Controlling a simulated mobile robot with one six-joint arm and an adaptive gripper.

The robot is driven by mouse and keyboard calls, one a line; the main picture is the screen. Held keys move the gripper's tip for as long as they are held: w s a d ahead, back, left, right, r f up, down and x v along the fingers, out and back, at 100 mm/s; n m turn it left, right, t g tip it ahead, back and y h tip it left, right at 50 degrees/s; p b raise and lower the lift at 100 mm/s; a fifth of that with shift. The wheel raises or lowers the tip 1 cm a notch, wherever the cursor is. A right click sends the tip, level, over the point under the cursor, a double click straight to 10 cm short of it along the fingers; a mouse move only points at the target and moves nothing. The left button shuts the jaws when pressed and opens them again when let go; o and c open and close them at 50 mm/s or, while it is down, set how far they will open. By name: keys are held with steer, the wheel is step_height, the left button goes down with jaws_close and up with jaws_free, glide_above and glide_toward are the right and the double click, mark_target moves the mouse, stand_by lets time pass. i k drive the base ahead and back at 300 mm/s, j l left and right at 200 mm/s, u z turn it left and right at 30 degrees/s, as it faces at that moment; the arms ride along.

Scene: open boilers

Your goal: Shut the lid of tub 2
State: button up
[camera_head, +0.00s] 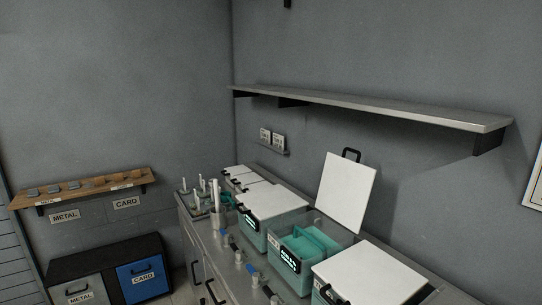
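A row of teal tubs stands on the metal counter (225,262). One tub (278,258), second from the front, is open. Its white lid (346,194) stands up at the back, with a black handle (351,154) on its top edge. Teal contents (305,245) show inside it. The tub behind it has its white lid (272,202) shut, and the nearest tub's white lid (370,276) is shut too. The tub numbers are too small to read, so I cannot tell which is tub 2. My gripper is not in view.
A metal wall shelf (370,106) runs above the counter. Small fittings with blue parts (238,257) line the counter's front edge. A holder with white sticks (216,205) stands at the far end. Metal and card bins (140,282) are at lower left, below a wooden shelf (85,190).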

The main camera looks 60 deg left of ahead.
mark_target(347, 185)
steer(key=u, duration=1.7)
steer(key=i+j+z, duration=0.15)
steer(key=j, duration=0.25)
